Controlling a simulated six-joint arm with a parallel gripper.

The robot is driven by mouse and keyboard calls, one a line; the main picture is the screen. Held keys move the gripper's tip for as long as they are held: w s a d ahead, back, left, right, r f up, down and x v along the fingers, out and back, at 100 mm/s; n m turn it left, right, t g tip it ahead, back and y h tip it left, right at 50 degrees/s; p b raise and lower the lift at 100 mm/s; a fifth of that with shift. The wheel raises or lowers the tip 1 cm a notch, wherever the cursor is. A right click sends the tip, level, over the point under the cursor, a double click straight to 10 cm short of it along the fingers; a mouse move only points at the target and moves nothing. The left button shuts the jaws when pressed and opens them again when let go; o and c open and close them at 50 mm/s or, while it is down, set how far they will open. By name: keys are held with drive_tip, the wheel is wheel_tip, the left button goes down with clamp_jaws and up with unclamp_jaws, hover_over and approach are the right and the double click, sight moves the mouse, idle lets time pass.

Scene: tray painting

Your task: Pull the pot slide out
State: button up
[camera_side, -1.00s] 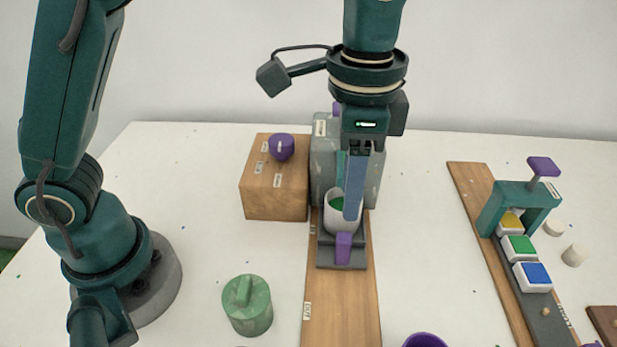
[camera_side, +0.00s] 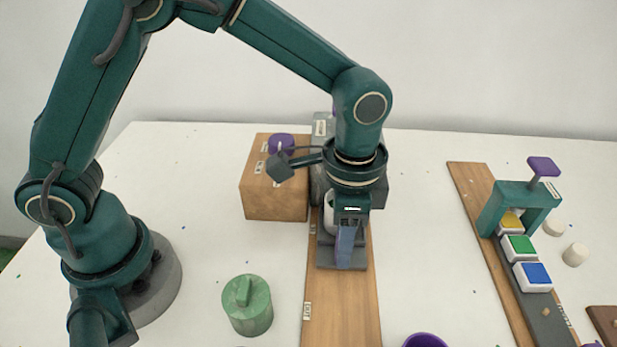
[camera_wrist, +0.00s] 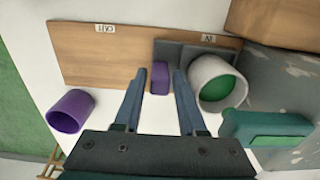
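The pot slide is a dark grey plate (camera_side: 329,262) on a wooden board (camera_side: 341,310), at the board's IN end; the plate also shows in the wrist view (camera_wrist: 172,50). A white pot with green inside (camera_wrist: 199,72) stands on it, partly hidden in the side view. The slide's purple handle (camera_wrist: 160,77) stands between my fingertips in the wrist view, with a small gap on each side. My gripper (camera_side: 346,262) is open and low over the plate's front, hiding the handle from the side. It also shows in the wrist view (camera_wrist: 159,74).
The board is bare toward its OUT label (camera_side: 307,311). A grey machine (camera_side: 318,165) and a wooden box with a purple knob (camera_side: 272,192) stand behind. A green lidded jar (camera_side: 248,308) is left of the board, a purple cup (camera_side: 425,341) right.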

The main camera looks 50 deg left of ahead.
clamp_jaws()
idle(1.4)
